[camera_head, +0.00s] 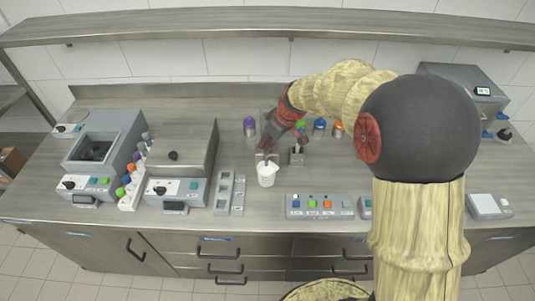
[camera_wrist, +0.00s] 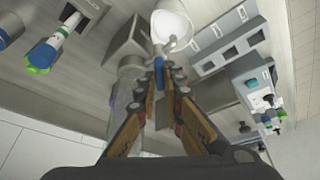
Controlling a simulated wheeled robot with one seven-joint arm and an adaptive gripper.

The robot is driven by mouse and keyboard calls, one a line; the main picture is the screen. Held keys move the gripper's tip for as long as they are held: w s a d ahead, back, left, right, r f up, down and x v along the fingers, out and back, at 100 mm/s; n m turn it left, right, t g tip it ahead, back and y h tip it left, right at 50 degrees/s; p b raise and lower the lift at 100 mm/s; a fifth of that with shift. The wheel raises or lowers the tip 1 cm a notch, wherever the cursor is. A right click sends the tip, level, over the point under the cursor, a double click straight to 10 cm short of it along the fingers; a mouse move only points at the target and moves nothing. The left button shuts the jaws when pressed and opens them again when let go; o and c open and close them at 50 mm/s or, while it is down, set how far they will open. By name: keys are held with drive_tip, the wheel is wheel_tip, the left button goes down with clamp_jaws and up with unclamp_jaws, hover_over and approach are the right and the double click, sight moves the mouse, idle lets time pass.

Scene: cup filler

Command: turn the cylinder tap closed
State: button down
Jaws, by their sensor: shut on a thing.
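My gripper (camera_head: 267,146) is above and just behind a white cup (camera_head: 266,175) on the steel worktop. In the wrist view its two fingers (camera_wrist: 165,77) close in on a small blue tap handle (camera_wrist: 158,68). The handle sits between the fingertips, in front of a grey cylinder body (camera_wrist: 128,82) that the left finger partly covers. The white cup also shows in the wrist view (camera_wrist: 172,27), close beyond the handle. In the head view the gripper hides the tap. I cannot tell the handle's exact angle.
A purple-capped bottle (camera_head: 250,126) and blue (camera_head: 320,126) and orange (camera_head: 338,128) ones stand behind. A small grey holder (camera_head: 296,156) is right of the cup. A grey slotted block (camera_head: 223,190) is left, and a button panel (camera_head: 320,206) is front right.

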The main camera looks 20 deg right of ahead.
drive_tip(key=n+b, duration=0.1)
drive_tip(key=n+g+y+b, duration=0.1)
drive_tip(key=n+b, duration=0.1)
drive_tip(key=shift+w+d+f+n, duration=0.1)
drive_tip(key=shift+d+f+n, duration=0.05)
drive_tip(key=shift+n, duration=0.15)
drive_tip(key=shift+w+n+g+y+b, duration=0.1)
drive_tip(key=shift+n+g+y+b, duration=0.2)
drive_tip(key=shift+n, duration=0.7)
drive_tip(key=shift+n+g+y+b, duration=0.15)
drive_tip(key=shift+n+g, duration=0.25)
drive_tip(key=shift+n, duration=0.6)
drive_tip(key=c, duration=1.9)
unclamp_jaws()
